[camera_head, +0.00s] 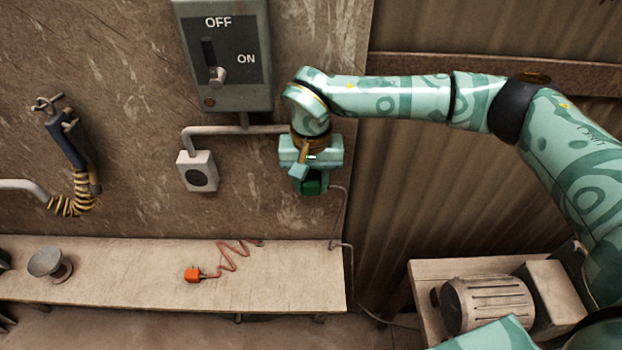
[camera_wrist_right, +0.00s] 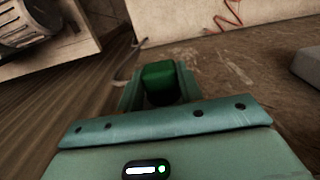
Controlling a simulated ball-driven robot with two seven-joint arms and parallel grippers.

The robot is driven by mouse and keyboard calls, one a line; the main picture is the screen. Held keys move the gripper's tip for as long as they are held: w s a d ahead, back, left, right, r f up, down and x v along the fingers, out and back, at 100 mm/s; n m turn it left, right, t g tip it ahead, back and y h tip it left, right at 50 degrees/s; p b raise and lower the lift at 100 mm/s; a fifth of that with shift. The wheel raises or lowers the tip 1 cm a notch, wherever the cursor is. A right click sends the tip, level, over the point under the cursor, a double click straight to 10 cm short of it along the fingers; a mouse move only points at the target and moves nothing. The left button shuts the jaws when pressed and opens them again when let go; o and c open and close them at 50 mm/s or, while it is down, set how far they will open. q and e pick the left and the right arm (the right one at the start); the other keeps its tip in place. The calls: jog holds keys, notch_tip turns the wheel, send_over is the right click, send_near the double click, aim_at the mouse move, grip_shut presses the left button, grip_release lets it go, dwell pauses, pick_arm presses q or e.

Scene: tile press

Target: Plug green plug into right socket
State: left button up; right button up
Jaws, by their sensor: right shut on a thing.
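My right gripper (camera_head: 310,180) is shut on the green plug (camera_head: 312,187) in front of the wall, right of and below the switch box. In the right wrist view the green plug (camera_wrist_right: 159,78) sits between the fingers. A thin cord hangs from beside it down to the bench. A white socket (camera_head: 197,171) with a dark round face is on the wall to the left. The conduit runs right behind my gripper; the right socket there is hidden, so I cannot tell whether the plug touches it. My left gripper is not in view.
The switch box (camera_head: 224,60) has a lever and OFF and ON labels. An orange plug (camera_head: 193,274) with a coiled red cord lies on the bench (camera_head: 120,283) beside a grey round knob (camera_head: 50,264). A motor (camera_head: 487,303) stands at lower right. A hose handle hangs at left.

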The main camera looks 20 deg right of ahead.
jog(key=shift+w+d, duration=0.1)
jog(key=shift+w, duration=0.25)
dwell(0.5)
jog(key=shift+s, duration=0.4)
dwell(0.4)
jog(key=shift+p, duration=0.35)
dwell(0.3)
jog(key=shift+w, duration=0.4)
dwell(0.5)
jog(key=shift+s, duration=0.1)
jog(key=shift+s+a+p, duration=0.25)
jog(key=shift+s+a, duration=0.05)
jog(key=shift+s, duration=0.65)
jog(key=shift+s+a+p, duration=0.2)
jog(key=shift+s+a, duration=0.05)
jog(key=shift+s, duration=0.65)
jog(key=shift+s+a+p, duration=0.25)
jog(key=shift+s+a, duration=0.05)
jog(key=shift+s, duration=0.65)
